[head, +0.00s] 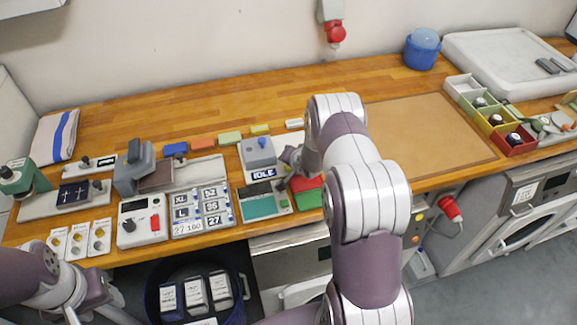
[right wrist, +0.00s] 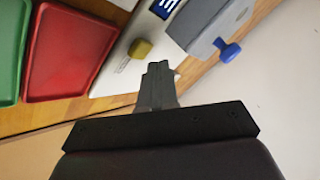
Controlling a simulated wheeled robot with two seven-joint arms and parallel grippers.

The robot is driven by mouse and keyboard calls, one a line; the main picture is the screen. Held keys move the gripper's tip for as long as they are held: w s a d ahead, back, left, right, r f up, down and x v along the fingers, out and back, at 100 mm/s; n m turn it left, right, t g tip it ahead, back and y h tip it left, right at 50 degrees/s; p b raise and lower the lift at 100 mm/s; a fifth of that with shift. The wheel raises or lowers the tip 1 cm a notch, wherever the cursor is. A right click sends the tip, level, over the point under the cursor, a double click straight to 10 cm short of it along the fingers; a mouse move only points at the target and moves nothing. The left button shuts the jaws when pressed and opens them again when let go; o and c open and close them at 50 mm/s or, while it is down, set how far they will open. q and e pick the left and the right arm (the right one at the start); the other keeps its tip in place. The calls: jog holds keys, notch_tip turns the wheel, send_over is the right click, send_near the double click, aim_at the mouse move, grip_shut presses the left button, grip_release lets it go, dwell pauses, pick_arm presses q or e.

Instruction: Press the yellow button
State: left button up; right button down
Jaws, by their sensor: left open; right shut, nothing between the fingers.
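The yellow button (right wrist: 140,49) shows in the right wrist view on a light panel, beside a small display. My right gripper (right wrist: 158,68) is shut and empty, its tips close to the button and a little to its right in that view; a small gap shows between them. In the head view my right gripper (head: 287,157) is over the right side of the grey device with the "IDLE" display (head: 263,174), and I cannot make out the button there. My left gripper (head: 93,314) is open at the bottom left, partly cut off and away from the device.
A blue lever (right wrist: 229,50) stands on the grey housing right of the button. Red (right wrist: 72,50) and green (right wrist: 10,45) trays lie to its left. In the head view, several coloured blocks line the bench behind, and a brown mat (head: 430,135) lies clear to the right.

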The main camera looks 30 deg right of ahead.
aim_at(290, 168)
dwell(0.7)
jog(key=shift+f+b, duration=0.35)
jog(key=shift+f, duration=0.1)
jog(key=shift+f+b, duration=0.4)
jog(key=shift+f, duration=0.1)
dwell(0.4)
jog(key=shift+r, duration=0.1)
jog(key=shift+r+p, duration=0.75)
jog(key=shift+r, duration=0.1)
notch_tip(290, 168, up, 5)
jog(key=p, duration=0.4)
dwell(0.4)
